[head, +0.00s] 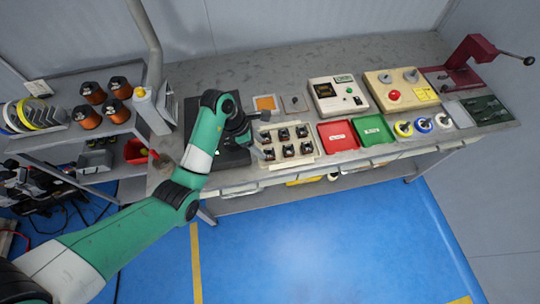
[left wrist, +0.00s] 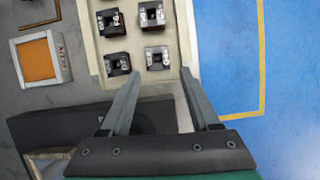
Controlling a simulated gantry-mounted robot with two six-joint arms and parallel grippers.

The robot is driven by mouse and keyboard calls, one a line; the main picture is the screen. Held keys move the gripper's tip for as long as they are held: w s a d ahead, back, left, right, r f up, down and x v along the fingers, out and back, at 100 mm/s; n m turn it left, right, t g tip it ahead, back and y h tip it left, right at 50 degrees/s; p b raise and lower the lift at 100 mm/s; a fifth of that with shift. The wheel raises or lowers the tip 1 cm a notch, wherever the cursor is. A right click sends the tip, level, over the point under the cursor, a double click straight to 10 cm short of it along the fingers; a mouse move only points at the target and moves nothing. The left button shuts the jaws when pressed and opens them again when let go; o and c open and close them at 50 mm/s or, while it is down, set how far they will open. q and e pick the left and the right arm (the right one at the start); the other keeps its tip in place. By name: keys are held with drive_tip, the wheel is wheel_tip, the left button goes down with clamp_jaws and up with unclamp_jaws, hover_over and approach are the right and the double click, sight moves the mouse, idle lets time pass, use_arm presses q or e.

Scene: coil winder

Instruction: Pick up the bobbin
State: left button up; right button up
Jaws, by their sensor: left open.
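Several small dark bobbins with metal terminals sit in rows in a cream tray (head: 318,137) on the workbench. My left gripper (head: 262,135) is at the tray's left side, open and empty. In the left wrist view the gripper (left wrist: 161,74) points at the tray (left wrist: 92,60). One bobbin (left wrist: 157,58) lies just beyond and between the two fingertips; another bobbin (left wrist: 117,63) is left of the left fingertip. I cannot tell how high the fingertips are above the tray. My right gripper is not in view.
A red bin (head: 338,135) and a green bin (head: 372,130) stand right of the tray. Behind are a control box (head: 336,95) and an orange square part (head: 266,103). A dark machine base (head: 229,157) lies beside my left wrist. Copper spools (head: 86,118) stand on the left shelf.

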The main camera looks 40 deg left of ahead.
sight(270, 154)
use_arm(q)
drive_tip(key=shift+w+d+f, duration=0.15)
drive_tip(key=shift+w+f, duration=0.05)
drive_tip(key=shift+f, duration=0.35)
drive_tip(key=b+x, duration=0.3)
drive_tip(key=x, duration=0.2)
drive_tip(key=shift+w, duration=0.2)
drive_tip(key=shift+c, duration=0.3)
clamp_jaws()
